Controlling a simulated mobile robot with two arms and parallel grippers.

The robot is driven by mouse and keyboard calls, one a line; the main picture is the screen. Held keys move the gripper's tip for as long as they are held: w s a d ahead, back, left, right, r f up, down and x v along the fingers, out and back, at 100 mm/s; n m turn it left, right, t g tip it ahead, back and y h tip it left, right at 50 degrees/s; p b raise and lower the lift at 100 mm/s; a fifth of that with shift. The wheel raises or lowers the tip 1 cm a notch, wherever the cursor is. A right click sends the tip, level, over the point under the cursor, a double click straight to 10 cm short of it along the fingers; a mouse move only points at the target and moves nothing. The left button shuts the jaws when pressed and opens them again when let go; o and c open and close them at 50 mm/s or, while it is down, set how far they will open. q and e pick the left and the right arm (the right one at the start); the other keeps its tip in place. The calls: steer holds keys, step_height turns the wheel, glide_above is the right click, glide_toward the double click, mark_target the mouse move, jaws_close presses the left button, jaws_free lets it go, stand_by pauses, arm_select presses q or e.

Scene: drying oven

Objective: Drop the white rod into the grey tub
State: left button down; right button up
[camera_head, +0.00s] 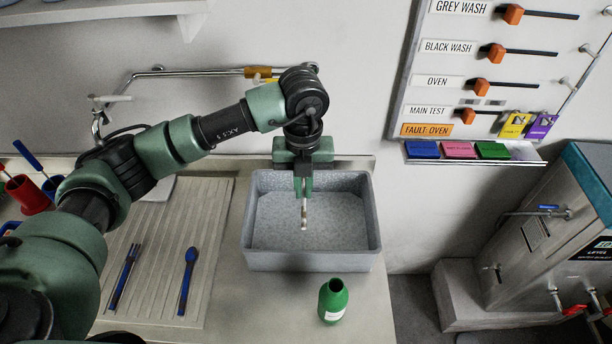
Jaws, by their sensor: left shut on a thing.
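The grey tub (310,262) stands on the counter in the middle of the view, open at the top. Its visible floor looks bare. My left gripper (303,192) points down over the back part of the tub. It is shut on the white rod (304,214), a short thin piece that hangs below the fingers over the tub's opening. The rod's upper end is hidden between the fingers. I cannot tell exactly how far its lower end is above the tub floor. My right gripper is not in view.
A green bottle (333,300) stands in front of the tub. A blue fork (125,275) and a blue spoon (188,280) lie on the ribbed drainboard (215,215) at left. A tap (100,120) and wall pipe are behind. A metal machine (560,240) stands at right.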

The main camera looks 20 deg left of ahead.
mark_target(304, 197)
arm_select(q)
steer(key=shift+s+f+b, duration=0.1)
steer(key=shift+f+b, duration=0.4)
steer(key=shift+f, duration=0.25)
steer(key=shift+f+b, duration=1.15)
steer(key=shift+f, duration=1.1)
steer(key=c, duration=1.5)
jaws_free()
steer(key=shift+r, duration=0.15)
step_height(304, 197, up, 8)
steer(key=shift+f+b, duration=0.2)
steer(key=shift+b, duration=0.65)
